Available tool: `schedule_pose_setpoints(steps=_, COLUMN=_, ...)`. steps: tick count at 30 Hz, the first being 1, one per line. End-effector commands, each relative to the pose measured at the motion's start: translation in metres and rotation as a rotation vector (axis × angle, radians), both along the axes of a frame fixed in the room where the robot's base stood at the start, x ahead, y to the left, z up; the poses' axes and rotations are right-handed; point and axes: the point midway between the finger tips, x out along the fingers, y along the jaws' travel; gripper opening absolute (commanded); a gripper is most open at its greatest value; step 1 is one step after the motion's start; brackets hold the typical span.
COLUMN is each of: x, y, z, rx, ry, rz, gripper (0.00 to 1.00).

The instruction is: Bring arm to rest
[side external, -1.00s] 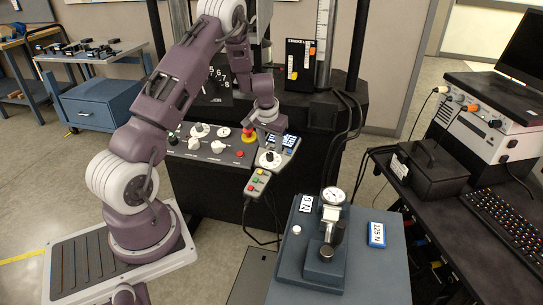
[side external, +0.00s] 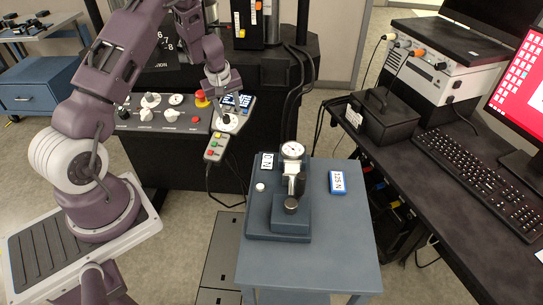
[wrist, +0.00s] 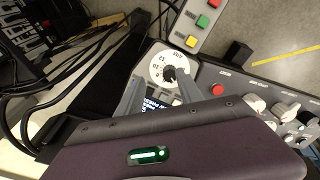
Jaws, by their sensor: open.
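My gripper (wrist: 157,98) is open in the wrist view, with its two grey fingers apart on either side of a black knob (wrist: 169,73) on a white numbered dial. I cannot tell whether the fingers touch the knob. In the side external view my arm reaches from its base at the left to the control panel (side external: 160,122), and the gripper (side external: 225,95) hangs over the dial (side external: 226,122) at the panel's right end. A small lit display (side external: 238,100) sits beside the dial, partly hidden in the wrist view by the gripper.
A pendant with coloured buttons (side external: 215,147) hangs below the dial. A red stop button (side external: 201,98) stands left of the gripper. A blue-grey bench (side external: 345,235) carries a gauge fixture (side external: 292,180) and a blue 125 N block (side external: 337,182). A black desk stands at the right.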

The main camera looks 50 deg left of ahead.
Motion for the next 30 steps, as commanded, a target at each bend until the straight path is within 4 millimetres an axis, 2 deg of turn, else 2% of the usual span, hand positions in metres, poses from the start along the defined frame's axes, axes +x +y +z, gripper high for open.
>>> schedule_pose_setpoints(steps=2, x=0.015, y=-0.031, z=0.043, rx=-0.024, ry=-0.054, rz=-0.081, gripper=0.44)
schedule_pose_setpoints(steps=4, x=0.022, y=-0.076, z=0.095, rx=-0.055, ry=-0.111, rz=-0.197, gripper=0.44)
schedule_pose_setpoints(steps=7, x=0.010, y=-0.147, z=0.166, rx=-0.087, ry=-0.171, rz=-0.390, gripper=0.44)
schedule_pose_setpoints(steps=9, x=-0.015, y=-0.195, z=0.211, rx=-0.091, ry=-0.202, rz=-0.536, gripper=0.44)
schedule_pose_setpoints(steps=11, x=-0.047, y=-0.234, z=0.244, rx=-0.080, ry=-0.218, rz=-0.667, gripper=0.44)
schedule_pose_setpoints(steps=13, x=-0.097, y=-0.273, z=0.273, rx=-0.042, ry=-0.223, rz=-0.828, gripper=0.44)
schedule_pose_setpoints(steps=15, x=-0.151, y=-0.299, z=0.289, rx=0.020, ry=-0.213, rz=-0.970, gripper=0.44)
schedule_pose_setpoints(steps=18, x=-0.217, y=-0.313, z=0.292, rx=0.131, ry=-0.184, rz=-1.117, gripper=0.44)
schedule_pose_setpoints(steps=21, x=-0.259, y=-0.311, z=0.285, rx=0.228, ry=-0.156, rz=-1.197, gripper=0.44)
schedule_pose_setpoints(steps=23, x=-0.273, y=-0.308, z=0.281, rx=0.268, ry=-0.143, rz=-1.220, gripper=0.44)
schedule_pose_setpoints(steps=30, x=-0.273, y=-0.308, z=0.281, rx=0.268, ry=-0.143, rz=-1.220, gripper=0.44)
